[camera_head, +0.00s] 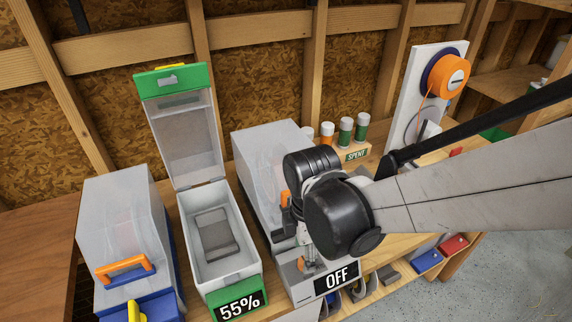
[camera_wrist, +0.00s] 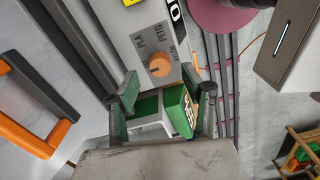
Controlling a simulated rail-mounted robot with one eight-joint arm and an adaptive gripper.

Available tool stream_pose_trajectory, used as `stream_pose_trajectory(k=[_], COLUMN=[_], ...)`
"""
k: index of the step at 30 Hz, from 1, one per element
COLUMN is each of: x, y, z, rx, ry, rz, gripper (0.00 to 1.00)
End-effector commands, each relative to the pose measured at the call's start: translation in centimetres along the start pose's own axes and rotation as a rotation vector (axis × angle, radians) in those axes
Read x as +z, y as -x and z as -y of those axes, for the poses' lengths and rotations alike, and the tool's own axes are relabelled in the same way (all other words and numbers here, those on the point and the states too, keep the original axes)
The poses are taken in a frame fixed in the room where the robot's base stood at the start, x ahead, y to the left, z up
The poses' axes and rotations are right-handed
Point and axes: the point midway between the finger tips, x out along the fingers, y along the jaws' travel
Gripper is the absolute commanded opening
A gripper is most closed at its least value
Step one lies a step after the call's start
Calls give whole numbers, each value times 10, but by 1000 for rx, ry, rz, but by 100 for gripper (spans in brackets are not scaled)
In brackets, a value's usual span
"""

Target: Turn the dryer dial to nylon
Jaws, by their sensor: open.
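The dryer (camera_head: 268,140) is a pale box with a front panel and a display reading OFF (camera_head: 337,277). Its round orange dial (camera_wrist: 159,66) shows in the wrist view on the grey panel, with PLA, PETG and NYLON printed around it. I cannot make out which label the dial points to. My gripper (camera_wrist: 165,97) is open and empty, its two fingers spread just below the dial in the picture and apart from it. In the head view my wrist and arm cover much of the dryer front.
An open bin (camera_head: 218,280) reading 55% stands left of the dryer, its green-edged lid raised. A blue-based box (camera_head: 125,225) with an orange handle is farther left. Several capped jars (camera_head: 345,130) and an orange spool (camera_head: 449,75) stand behind. Small coloured bins (camera_head: 427,261) sit below at right.

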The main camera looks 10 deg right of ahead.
Motion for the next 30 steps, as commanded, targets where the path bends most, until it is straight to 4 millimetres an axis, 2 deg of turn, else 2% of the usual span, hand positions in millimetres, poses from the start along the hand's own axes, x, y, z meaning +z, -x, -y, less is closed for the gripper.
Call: stream_pose_trajectory(k=[3, 9, 21, 30], x=[0, 0, 0, 0], y=[-15, -29, -32, -32], z=[-1, 0, 0, 0], rx=[0, 0, 0, 0], ry=[0, 0, 0, 0], rz=[0, 0, 0, 0], gripper=[44, 44, 43, 3])
